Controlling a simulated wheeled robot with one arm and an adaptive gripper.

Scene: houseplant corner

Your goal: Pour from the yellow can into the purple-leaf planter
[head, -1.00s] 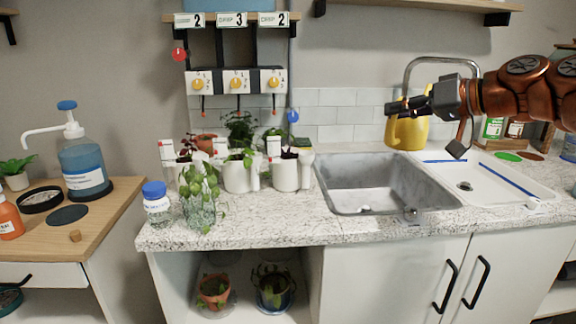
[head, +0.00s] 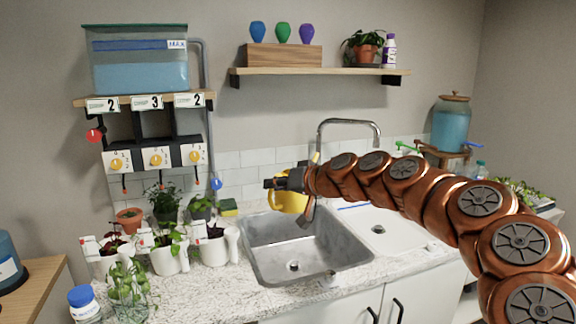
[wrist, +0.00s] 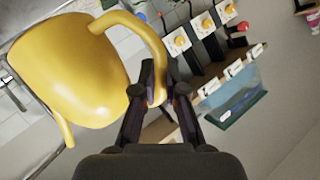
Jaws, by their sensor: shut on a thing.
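The yellow can (head: 289,203) hangs above the back of the sink, roughly level as far as I can tell. My gripper (head: 280,183) is shut on its handle. In the wrist view, the can's yellow body (wrist: 75,65) fills the upper left, and my gripper (wrist: 155,92) pinches the curved handle. White planters stand left of the sink. The left one (head: 110,266) has dark reddish-purple leaves. The middle one (head: 165,262) has green leaves. The right one (head: 214,252) has small dark leaves, perhaps purple too. The can is apart from all planters.
A steel sink (head: 300,250) lies below the can, with a tall faucet (head: 347,122) behind it. A terracotta pot (head: 130,220) and a sponge (head: 229,207) stand behind the planters. A glass jar plant (head: 128,285) and blue-lidded jar (head: 82,302) stand in front. Dispenser valves (head: 155,158) hang above.

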